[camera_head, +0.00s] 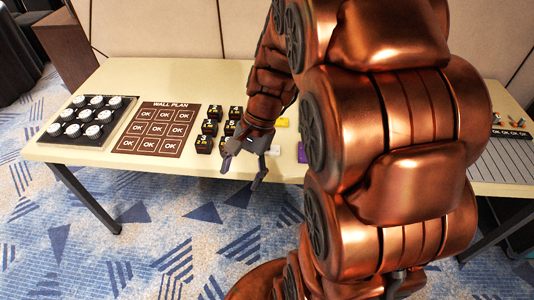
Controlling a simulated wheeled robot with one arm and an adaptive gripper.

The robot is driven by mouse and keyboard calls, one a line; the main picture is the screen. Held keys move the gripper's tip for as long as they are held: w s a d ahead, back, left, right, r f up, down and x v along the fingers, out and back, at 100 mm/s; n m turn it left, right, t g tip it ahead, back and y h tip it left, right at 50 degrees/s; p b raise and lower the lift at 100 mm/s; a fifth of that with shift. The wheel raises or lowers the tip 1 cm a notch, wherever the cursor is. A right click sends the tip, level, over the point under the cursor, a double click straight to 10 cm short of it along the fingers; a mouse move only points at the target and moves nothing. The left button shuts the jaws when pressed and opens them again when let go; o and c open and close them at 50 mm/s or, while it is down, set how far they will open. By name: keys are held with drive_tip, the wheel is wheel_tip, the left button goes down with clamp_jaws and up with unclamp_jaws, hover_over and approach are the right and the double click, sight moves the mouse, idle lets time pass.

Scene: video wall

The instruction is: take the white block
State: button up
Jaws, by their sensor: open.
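A small white block (275,150) lies on the cream table near its front edge, just right of my gripper and partly hidden by my arm. My gripper (241,176) shows over the table's front edge. Its two dark fingers are spread apart with nothing between them. I cannot tell its exact height above the table.
A yellow block (283,122) and a purple block (301,152) lie near the white one. Several black numbered blocks (209,127) stand left of my gripper. Farther left are a brown WALL PLAN board (160,104) and a black tray of round white-topped pieces (71,114).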

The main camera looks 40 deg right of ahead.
drive_tip(key=w+d+f+m+t+y+b, duration=0.25)
drive_tip(key=w+d+f+m, duration=0.35)
drive_tip(key=w+d+m, duration=0.3)
drive_tip(key=m+t+b, duration=0.3)
drive_tip(key=m+t, duration=0.1)
drive_tip(key=m, duration=0.1)
hover_over(276, 149)
drive_tip(key=s+d, duration=0.1)
drive_tip(key=shift+h, duration=0.35)
wheel_tip(276, 149, down, 6)
drive_tip(key=shift+s+r, duration=0.15)
drive_tip(key=shift+x, duration=1.05)
drive_tip(key=w+a+f, duration=0.2)
drive_tip(key=w+a, duration=0.1)
drive_tip(key=shift+f, duration=0.2)
drive_tip(key=shift+w+a+f, duration=0.15)
drive_tip(key=shift+a+f, duration=0.1)
drive_tip(key=shift+f, duration=0.05)
drive_tip(key=shift+c, duration=0.4)
clamp_jaws()
drive_tip(key=shift+r, duration=0.1)
